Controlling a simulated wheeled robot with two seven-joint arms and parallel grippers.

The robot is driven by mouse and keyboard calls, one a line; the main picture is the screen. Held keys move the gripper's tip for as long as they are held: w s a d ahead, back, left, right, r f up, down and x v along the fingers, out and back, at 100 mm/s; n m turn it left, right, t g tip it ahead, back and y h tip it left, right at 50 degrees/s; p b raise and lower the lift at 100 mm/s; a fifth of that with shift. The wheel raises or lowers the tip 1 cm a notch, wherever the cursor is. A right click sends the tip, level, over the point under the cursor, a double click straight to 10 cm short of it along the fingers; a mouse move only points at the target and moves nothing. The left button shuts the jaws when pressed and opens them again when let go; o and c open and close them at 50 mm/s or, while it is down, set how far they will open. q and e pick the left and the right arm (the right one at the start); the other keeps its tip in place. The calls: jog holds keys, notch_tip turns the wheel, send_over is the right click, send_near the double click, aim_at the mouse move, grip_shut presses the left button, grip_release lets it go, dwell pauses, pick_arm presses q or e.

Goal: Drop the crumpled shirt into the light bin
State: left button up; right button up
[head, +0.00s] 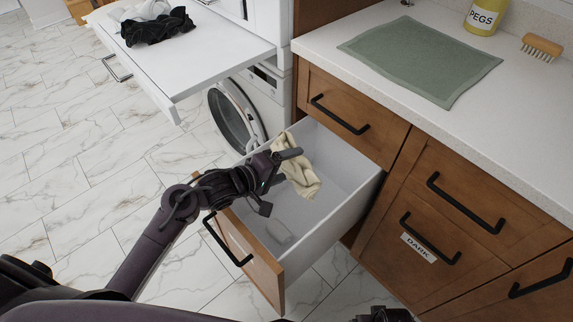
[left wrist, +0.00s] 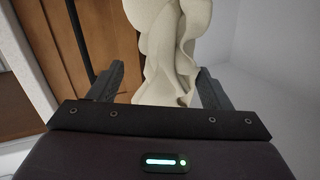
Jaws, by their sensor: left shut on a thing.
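The crumpled shirt (head: 303,180) is cream and hangs in loose folds over the open drawer bin (head: 333,178). My left gripper (head: 277,180) is shut on it, above the bin's cavity. In the left wrist view, the shirt (left wrist: 172,45) rises from between the two fingers (left wrist: 160,90). The bin has pale grey walls and a wooden front with a black handle. A dark part at the bottom edge looks like my right gripper (head: 385,314), mostly cut off.
A closed drawer labelled DARK (head: 418,247) is right of the open one. A white pull-out shelf (head: 215,60) holds black and white cloths (head: 155,22). A washing machine (head: 236,115) stands behind the bin. The counter holds a green mat (head: 420,57), a PEGS bottle (head: 484,15) and a brush (head: 541,46).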

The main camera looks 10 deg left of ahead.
pick_arm(q)
jog(key=o, duration=1.1)
jog(key=shift+s+a, duration=0.15)
jog(key=p+v, duration=0.1)
jog(key=v, duration=0.6)
jog(key=shift+s+a+r, duration=0.1)
jog(key=shift+s+r, duration=0.05)
pick_arm(e)
jog(key=f, duration=0.1)
jog(key=s+d+f, duration=0.1)
jog(key=f, duration=0.2)
jog(key=shift+s+d, duration=0.2)
jog(key=shift+s, duration=0.2)
